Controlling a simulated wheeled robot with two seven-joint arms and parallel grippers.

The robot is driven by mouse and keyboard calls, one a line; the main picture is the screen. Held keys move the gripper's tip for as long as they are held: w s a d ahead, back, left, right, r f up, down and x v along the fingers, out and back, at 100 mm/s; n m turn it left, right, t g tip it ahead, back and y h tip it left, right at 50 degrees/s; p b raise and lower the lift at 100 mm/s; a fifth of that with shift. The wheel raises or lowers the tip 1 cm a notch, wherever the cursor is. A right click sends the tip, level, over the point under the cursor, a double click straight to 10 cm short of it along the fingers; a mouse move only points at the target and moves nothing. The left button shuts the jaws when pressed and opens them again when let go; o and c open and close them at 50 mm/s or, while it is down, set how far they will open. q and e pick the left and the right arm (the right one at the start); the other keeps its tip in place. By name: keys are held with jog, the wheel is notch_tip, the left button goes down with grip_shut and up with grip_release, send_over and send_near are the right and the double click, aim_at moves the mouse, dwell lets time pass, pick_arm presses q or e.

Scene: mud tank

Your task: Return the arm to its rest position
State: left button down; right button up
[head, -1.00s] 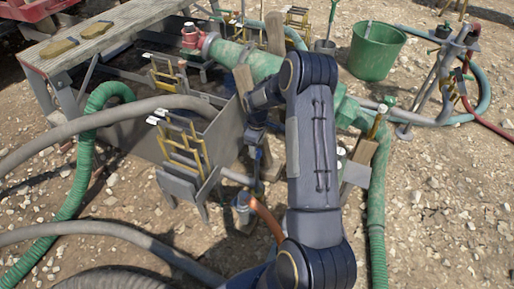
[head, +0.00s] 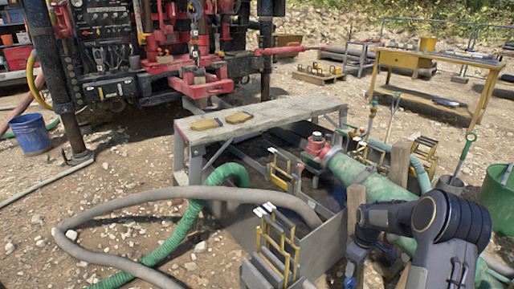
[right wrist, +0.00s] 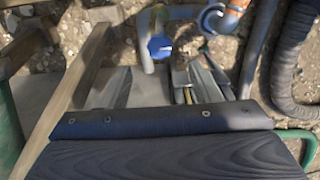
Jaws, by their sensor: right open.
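My right arm (head: 452,222) is dark blue-black and comes in at the lower right of the head view. Its bent joint is raised, and its forearm reaches left and then down. My right gripper (head: 352,276) hangs low beside a wooden post, near the tank's right end; its fingertips are not clear there. In the right wrist view the right gripper is open, with no object visible between its jaws. My left gripper is not in view.
The grey mud tank (head: 325,243) has yellow-framed gates (head: 278,248) beside it. A green pipe (head: 372,184) runs behind my forearm. A grey hose (head: 150,192) loops over gravel at left. A wooden-topped bench (head: 285,112) stands behind. A green bucket (head: 497,187) is at far right.

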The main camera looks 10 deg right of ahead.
jog(key=s+a+r+m+t, duration=0.1)
jog(key=s+a+r, duration=0.2)
jog(key=r, duration=0.3)
jog(key=s+a+r+m+t+y, duration=0.1)
jog(key=s+a+r, duration=0.2)
jog(key=r, duration=0.2)
jog(key=s+a+r+m+t, duration=0.1)
jog(key=s+a+r, duration=0.2)
jog(key=r, duration=0.3)
jog(key=s+a+r+m+t+y, duration=0.35)
jog(key=s+a, duration=0.85)
jog(key=s, duration=0.5)
notch_tip(320, 180, up, 28)
jog(key=p, duration=2.7)
jog(key=shift+s+a+m+g+h, duration=0.25)
jog(key=shift+a+m+g+h, duration=0.1)
jog(key=shift+g, duration=0.1)
jog(key=shift+f, duration=0.1)
jog(key=shift+c, duration=0.4)
